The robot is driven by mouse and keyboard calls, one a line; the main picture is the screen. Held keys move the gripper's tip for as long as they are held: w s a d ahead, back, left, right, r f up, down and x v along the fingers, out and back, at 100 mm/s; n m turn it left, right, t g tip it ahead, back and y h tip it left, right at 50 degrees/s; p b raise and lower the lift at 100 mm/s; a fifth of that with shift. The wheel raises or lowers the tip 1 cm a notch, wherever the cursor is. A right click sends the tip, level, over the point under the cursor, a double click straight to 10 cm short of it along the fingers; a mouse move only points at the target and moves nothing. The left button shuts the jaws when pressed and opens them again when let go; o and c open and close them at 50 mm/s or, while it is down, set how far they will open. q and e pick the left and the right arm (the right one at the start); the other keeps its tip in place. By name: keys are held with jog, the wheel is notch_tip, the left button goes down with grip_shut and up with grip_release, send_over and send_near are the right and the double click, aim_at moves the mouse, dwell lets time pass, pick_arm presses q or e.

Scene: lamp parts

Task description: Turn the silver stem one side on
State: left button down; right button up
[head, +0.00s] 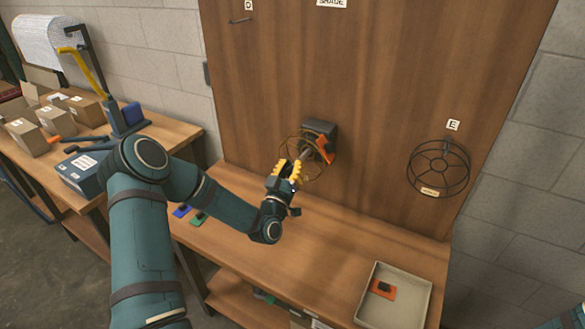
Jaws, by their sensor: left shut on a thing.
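My left gripper (289,171), with yellow fingers, is shut on the silver stem (304,154) in front of the upright wooden board. The stem shows as a short grey length between my fingers and a dark block (322,134) with an orange part (325,152) on the board. A thin brass-coloured wire ring (318,172) surrounds the stem there. My fingers hide much of the stem, and I cannot tell which way its side is turned. My right gripper is out of view.
A black wire cage (439,168) hangs on the board under label E (453,125). A pale tray (402,316) holding an orange piece (383,289) sits at the bench's right. Blue and green pieces (197,218) lie left. The bench middle is clear.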

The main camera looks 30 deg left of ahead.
pick_arm(q)
jog(key=n, duration=0.1)
jog(key=n+y+b, duration=0.1)
jog(key=n, duration=0.1)
jog(key=shift+f+n+g, duration=0.25)
jog(key=shift+n+g, duration=0.05)
jog(key=n+g+y+b, duration=0.1)
jog(key=n+y, duration=0.1)
jog(key=n, duration=0.1)
jog(key=shift+a+n+b, duration=0.15)
jog(key=shift+n+b, duration=0.15)
jog(key=n+g, duration=0.1)
jog(key=n, duration=0.2)
jog(key=shift+y+b, duration=0.3)
jog(key=shift+y, duration=0.1)
jog(key=shift+a+f+n+g, duration=0.15)
jog(key=shift+n+g, duration=0.45)
jog(key=shift+n, duration=1)
jog(key=c, duration=0.8)
grip_release()
jog(key=shift+o, duration=0.2)
jog(key=shift+s, duration=0.1)
